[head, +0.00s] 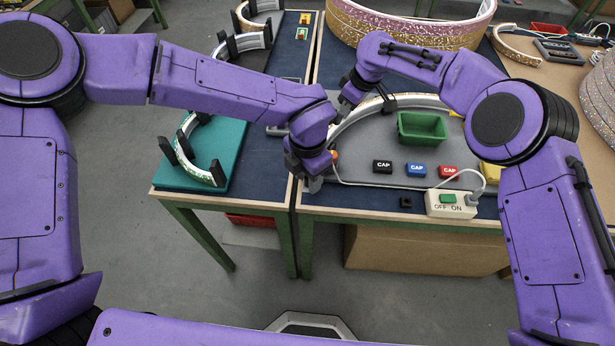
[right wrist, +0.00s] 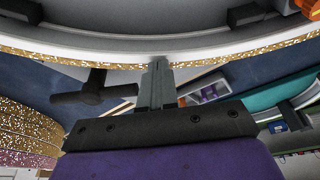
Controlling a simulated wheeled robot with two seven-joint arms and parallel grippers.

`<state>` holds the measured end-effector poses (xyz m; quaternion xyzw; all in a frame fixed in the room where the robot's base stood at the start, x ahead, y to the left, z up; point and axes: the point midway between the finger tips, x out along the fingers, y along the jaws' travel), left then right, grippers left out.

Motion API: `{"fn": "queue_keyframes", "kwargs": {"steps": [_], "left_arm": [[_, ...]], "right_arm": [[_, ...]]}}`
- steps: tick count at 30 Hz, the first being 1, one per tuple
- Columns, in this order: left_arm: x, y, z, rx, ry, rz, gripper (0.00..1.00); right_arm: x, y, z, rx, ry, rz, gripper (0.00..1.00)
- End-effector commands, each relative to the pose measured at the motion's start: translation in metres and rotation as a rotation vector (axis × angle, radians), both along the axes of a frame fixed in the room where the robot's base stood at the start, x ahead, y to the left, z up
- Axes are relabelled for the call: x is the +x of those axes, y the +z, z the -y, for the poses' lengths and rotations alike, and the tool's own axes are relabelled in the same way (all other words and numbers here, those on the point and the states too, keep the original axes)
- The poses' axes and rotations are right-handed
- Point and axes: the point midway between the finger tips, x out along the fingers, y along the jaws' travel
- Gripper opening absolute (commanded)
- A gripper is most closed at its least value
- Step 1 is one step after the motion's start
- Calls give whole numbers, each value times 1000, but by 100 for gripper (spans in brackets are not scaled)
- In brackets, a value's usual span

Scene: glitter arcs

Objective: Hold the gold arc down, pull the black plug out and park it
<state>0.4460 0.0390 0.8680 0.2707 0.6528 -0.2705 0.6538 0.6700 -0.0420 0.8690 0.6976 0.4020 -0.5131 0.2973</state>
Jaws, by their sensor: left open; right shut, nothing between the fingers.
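The arc (head: 362,111) is a pale curved band on the grey board (head: 360,165), partly behind my arms. Its gold glitter edge (right wrist: 70,60) crosses the top of the right wrist view. My right gripper (right wrist: 158,68) is shut and empty, with its tips at or just under that edge; contact is unclear. It also shows in the head view (head: 345,103). My left gripper (head: 315,184) is open by the arc's near left end, beside a small orange part (head: 334,155). A black T-shaped piece (right wrist: 90,92) lies left of my right fingers. I cannot tell whether it is the plug.
Black (head: 382,167), blue (head: 416,169) and red (head: 449,171) CAP blocks stand before a green bin (head: 422,127).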

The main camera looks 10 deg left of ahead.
Motion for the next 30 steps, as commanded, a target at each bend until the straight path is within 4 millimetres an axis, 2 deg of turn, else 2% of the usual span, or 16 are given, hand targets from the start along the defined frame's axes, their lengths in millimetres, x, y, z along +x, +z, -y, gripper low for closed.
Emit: {"fn": "queue_keyframes", "kwargs": {"steps": [1,19,21,23,30], "left_arm": [[0,0,0,0,0,0,42],[0,0,0,1,0,-1,42],[0,0,0,1,0,-1,19],[0,0,0,1,0,-1,0],[0,0,0,0,0,0,0]], "right_arm": [[-3,-5,0,-3,3,-9,0],[-3,-5,0,-4,3,-10,0],[-3,-5,0,-4,3,-10,0],[-3,-5,0,-4,3,-10,0],[-3,-5,0,-4,3,-10,0]]}}
